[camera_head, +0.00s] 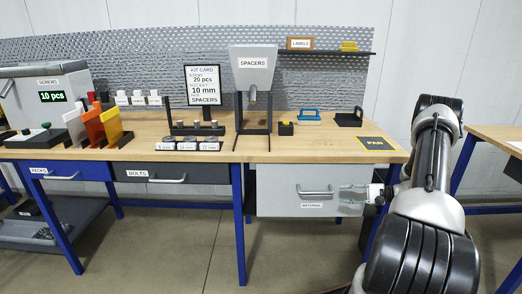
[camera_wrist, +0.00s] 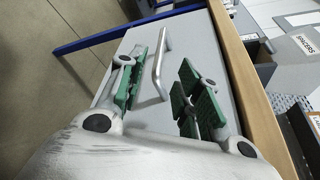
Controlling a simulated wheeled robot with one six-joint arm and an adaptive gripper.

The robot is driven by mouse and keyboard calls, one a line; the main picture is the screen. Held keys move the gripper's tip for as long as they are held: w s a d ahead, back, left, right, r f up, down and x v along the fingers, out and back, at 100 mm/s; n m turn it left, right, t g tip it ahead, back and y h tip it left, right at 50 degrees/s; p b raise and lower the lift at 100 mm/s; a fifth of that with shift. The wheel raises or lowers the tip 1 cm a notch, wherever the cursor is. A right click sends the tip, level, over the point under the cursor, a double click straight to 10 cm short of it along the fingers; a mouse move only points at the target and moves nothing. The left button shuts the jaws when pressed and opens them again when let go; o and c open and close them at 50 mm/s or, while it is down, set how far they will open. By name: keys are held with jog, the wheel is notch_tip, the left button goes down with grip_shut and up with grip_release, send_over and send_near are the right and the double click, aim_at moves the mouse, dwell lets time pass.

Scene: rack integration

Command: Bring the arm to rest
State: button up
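My gripper (camera_head: 353,194) is at the front of the grey drawer labelled returns (camera_head: 276,203), just right of its metal handle (camera_head: 315,191) in the head view. My arm comes in from the right side. In the wrist view my gripper (camera_wrist: 168,66) has its two green-padded fingers spread wide apart. The drawer handle (camera_wrist: 160,70) shows between them in the picture, with no finger seen closed on it. How far the handle lies from the fingers is hard to tell. The drawer looks shut.
The wooden workbench (camera_head: 228,149) stands above the drawer, its edge close to my gripper. A spacer dispenser (camera_head: 253,70), a kit card (camera_head: 203,85) and several coloured bins (camera_head: 93,126) stand on it. A yellow-black pan mark (camera_head: 377,143) lies empty at its right end. Another table (camera_head: 497,140) is far right.

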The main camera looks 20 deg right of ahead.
jog(key=s+a+f+g+h, duration=0.1)
jog(key=s+a+g, duration=0.15)
jog(key=s, duration=0.35)
jog(key=s+a+g+h, duration=0.1)
jog(key=s+g, duration=0.3)
jog(key=s, duration=0.2)
jog(key=s+a+r+n+h, duration=0.3)
jog(key=s+a+r+n, duration=0.1)
jog(key=r, duration=0.8)
jog(key=s+a+r+n+t+h, duration=0.1)
jog(key=s+a+r+n+h, duration=0.3)
jog(key=s+r, duration=0.4)
jog(key=s+a+r+n+t+h, duration=0.1)
jog(key=s+a+r+n+h, duration=0.2)
jog(key=r, duration=1.2)
jog(key=s+a+n, duration=0.2)
jog(key=a, duration=0.2)
jog(key=shift+s+a+r+h, duration=0.15)
jog(key=shift+s+r+h, duration=0.15)
jog(key=shift+s+h, duration=0.1)
